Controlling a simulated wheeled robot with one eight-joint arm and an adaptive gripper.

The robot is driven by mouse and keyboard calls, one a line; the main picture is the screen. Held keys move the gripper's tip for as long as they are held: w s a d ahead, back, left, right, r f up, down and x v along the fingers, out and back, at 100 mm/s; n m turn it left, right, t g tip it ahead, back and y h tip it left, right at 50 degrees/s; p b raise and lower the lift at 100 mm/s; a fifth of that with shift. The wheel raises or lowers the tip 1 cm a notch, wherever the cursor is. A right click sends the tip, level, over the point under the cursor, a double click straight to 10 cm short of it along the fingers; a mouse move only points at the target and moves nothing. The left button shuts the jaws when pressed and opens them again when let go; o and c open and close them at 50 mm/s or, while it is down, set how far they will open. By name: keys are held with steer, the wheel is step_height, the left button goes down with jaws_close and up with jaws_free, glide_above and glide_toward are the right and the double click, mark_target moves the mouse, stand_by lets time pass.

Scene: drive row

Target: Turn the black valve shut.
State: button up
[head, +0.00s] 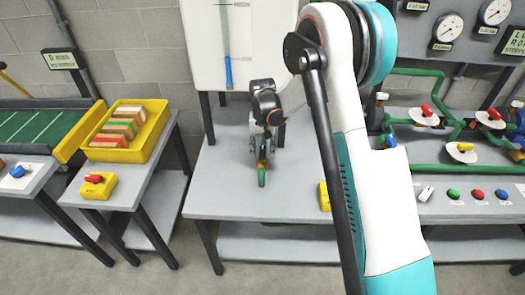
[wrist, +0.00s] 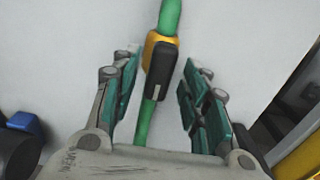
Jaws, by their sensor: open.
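The black valve (wrist: 159,62) shows in the wrist view as a black handle on a yellow body, set in a green pipe (wrist: 147,128). The black handle lies roughly along the pipe. My gripper (wrist: 165,95) is open, with one teal-padded finger on each side of the pipe. The fingertips are near the valve, and gaps show between them and it. In the head view my gripper (head: 262,150) is low over the grey middle table (head: 225,195). The green pipe end (head: 262,179) shows just below it, while most of the valve is hidden.
A yellow object (head: 324,196) stands right on the table, partly behind my arm. A white board (head: 205,50) with a blue-handled tool (head: 229,70) is behind. Green pipework (head: 440,170) fills the right bench. A yellow tray of blocks (head: 153,150) stands left. The table's left part is clear.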

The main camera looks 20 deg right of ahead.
jaws_close()
steer(key=shift+m, duration=0.3)
steer(key=m, duration=0.3)
steer(key=shift+m, duration=0.4)
steer(key=m, duration=0.4)
steer(key=shift+m, duration=0.3)
steer(key=m, duration=0.4)
steer(key=shift+m, duration=2.4)
